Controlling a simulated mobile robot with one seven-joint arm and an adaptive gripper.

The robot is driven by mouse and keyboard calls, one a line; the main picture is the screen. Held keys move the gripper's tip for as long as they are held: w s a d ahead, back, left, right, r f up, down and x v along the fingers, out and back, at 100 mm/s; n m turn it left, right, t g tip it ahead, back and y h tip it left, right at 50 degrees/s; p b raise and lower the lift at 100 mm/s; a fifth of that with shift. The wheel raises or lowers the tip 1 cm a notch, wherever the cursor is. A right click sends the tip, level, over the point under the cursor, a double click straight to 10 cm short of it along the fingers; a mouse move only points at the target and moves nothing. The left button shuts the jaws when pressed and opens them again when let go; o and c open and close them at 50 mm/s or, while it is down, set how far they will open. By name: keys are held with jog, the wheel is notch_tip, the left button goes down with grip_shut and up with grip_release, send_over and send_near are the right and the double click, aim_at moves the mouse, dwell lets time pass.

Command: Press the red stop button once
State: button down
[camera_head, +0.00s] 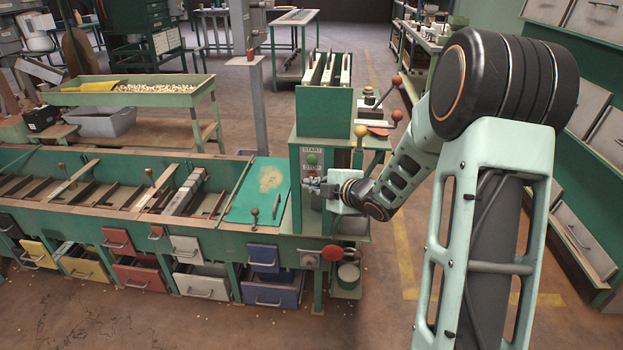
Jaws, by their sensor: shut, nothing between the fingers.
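The green panel of the hopper machine carries a START label over a green button (312,159) and a STOP label (311,168) beneath it. A little of the red stop button (311,177) shows just under the STOP label; its lower part seems hidden by my gripper. My gripper (314,188) is shut and empty, reaching in from the right, in front of the panel at about the button's height or slightly lower. I cannot tell whether the fingertips touch the button or stand a little apart from it.
Lever knobs, one yellow (360,132) and several red, stand right of the panel, close to my forearm. A red round knob (332,252) sits low on the machine's front. A green plate (258,192) and long hopper bins lie left. Open coloured drawers stick out below.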

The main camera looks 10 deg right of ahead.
jog(key=shift+w+d, duration=0.2)
jog(key=shift+w, duration=0.45)
dwell(0.7)
dwell(0.3)
jog(key=shift+s+a+b, duration=0.25)
jog(key=shift+s+b, duration=0.05)
jog(key=shift+s, duration=0.6)
jog(key=shift+s+a+b, duration=0.25)
jog(key=shift+s, duration=0.55)
jog(key=shift+s+a+b, duration=0.3)
jog(key=shift+s, duration=0.5)
jog(key=shift+s+a+b, duration=0.25)
jog(key=shift+s, duration=0.55)
